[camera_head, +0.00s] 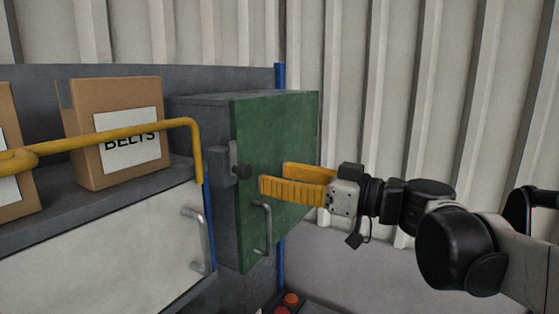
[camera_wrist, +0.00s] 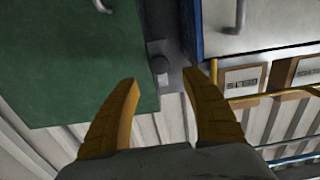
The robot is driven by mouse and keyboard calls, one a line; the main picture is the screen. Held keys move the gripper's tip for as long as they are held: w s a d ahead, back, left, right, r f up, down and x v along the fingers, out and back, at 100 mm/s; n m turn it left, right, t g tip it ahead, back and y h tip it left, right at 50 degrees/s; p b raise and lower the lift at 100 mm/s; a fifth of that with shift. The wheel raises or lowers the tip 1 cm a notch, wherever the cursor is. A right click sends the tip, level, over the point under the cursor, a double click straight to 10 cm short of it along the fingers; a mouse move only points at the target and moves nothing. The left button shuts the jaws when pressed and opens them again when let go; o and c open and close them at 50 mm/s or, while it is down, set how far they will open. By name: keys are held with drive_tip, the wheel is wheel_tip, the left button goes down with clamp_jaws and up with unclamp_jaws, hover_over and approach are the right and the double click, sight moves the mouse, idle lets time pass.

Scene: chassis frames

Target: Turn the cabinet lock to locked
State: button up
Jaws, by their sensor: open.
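The grey cabinet (camera_head: 200,105) has a green door (camera_head: 285,135), which appears shut. Its lock is a dark round knob (camera_head: 242,171) on a grey bracket (camera_head: 218,165) at the door's left edge. In the wrist view the lock (camera_wrist: 160,66) shows beyond my fingertips, between them, beside the green door (camera_wrist: 70,65). My gripper (camera_head: 272,175) has yellow fingers, open and empty, in front of the door and right of the knob in the head view. In the wrist view my gripper (camera_wrist: 161,78) shows a gap between its fingers. I cannot tell the lock's setting.
A door handle (camera_head: 266,228) stands out below my fingers. A yellow rail (camera_head: 120,134) runs left of the lock, before a cardboard box (camera_head: 115,100) marked BELTS. A white panel with a handle (camera_head: 197,240) is lower left. Red buttons (camera_head: 288,301) sit below.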

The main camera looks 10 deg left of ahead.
sight(248, 170)
drive_tip(key=p+x, duration=0.1)
drive_tip(key=x, duration=0.7)
drive_tip(key=shift+w+p, duration=0.1)
drive_tip(key=shift+p, duration=0.25)
drive_tip(key=c, duration=1.2)
